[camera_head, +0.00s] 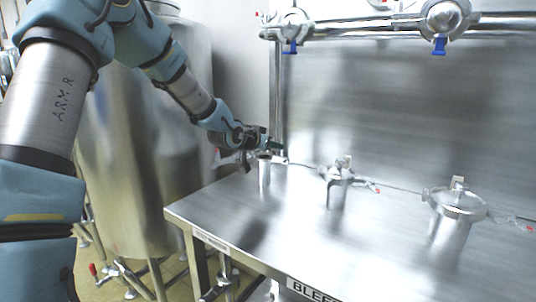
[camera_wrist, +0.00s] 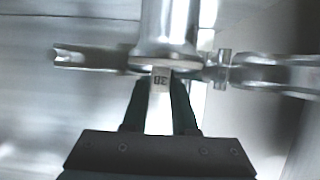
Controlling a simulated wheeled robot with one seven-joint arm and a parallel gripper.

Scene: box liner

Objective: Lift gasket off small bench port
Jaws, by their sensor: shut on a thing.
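The small bench port (camera_head: 264,174) is a short shiny steel tube at the back left of the bench. In the wrist view the port (camera_wrist: 170,25) ends in a wider flange. A pale tab (camera_wrist: 160,82) with dark markings, which appears to belong to the gasket, sits at that flange. My gripper (camera_head: 267,147) is at the top of the port. In the wrist view my gripper (camera_wrist: 160,84) has its two dark fingers shut on the tab. The gasket's ring is mostly hidden, and I cannot tell whether it touches the flange.
Metal clamp-like parts extend left (camera_wrist: 90,60) and right (camera_wrist: 275,74) of the flange. Two larger clamped ports (camera_head: 337,190) and (camera_head: 450,230) stand to the right on the steel bench (camera_head: 300,235). A pipe with blue-handled clamps (camera_head: 380,27) runs above. A steel tank (camera_head: 150,150) stands left.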

